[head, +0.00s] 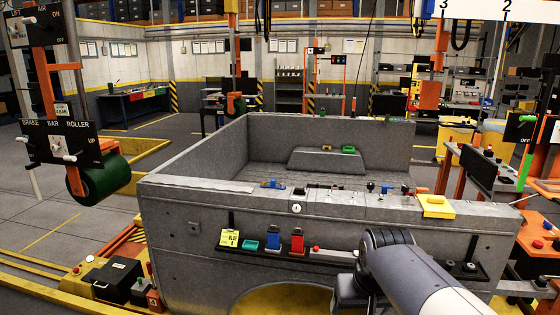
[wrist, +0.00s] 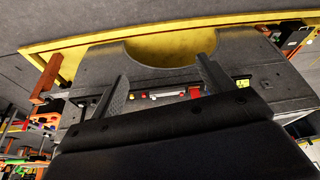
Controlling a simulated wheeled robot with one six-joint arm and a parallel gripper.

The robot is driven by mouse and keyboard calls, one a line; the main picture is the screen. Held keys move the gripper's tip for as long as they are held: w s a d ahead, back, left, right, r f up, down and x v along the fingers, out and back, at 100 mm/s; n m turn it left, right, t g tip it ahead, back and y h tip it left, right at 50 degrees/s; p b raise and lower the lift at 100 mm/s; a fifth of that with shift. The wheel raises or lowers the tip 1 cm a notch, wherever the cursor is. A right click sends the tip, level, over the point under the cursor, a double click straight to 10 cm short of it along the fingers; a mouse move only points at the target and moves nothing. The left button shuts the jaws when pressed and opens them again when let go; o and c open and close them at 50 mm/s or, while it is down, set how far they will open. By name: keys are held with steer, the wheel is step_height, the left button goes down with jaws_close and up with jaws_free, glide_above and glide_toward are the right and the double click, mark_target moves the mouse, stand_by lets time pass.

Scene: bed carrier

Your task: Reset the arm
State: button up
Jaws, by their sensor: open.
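My arm (head: 405,275) reaches in from the bottom right of the head view, in front of the grey truck bed (head: 185,225). Its dark joint covers part of the bed's near side. My gripper is hidden in the head view. In the wrist view my gripper (wrist: 162,68) has its two dark fingers spread wide apart, with nothing held between them. Beyond the fingers, the bed's side panel (wrist: 105,62) with its wheel cutout shows upside down.
A yellow tray (head: 436,206) sits on the bed's rim. A green roller (head: 98,180) hangs at left. Floor at far left is clear.

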steer(key=s+f+p, duration=0.1)
steer(key=s+f, duration=0.1)
steer(key=s, duration=0.6)
steer(key=s+f+p, duration=0.2)
steer(key=s+f, duration=0.1)
steer(key=s, duration=0.5)
steer(key=shift+s+g, duration=0.3)
steer(key=shift+s, duration=0.05)
steer(key=shift+f, duration=0.15)
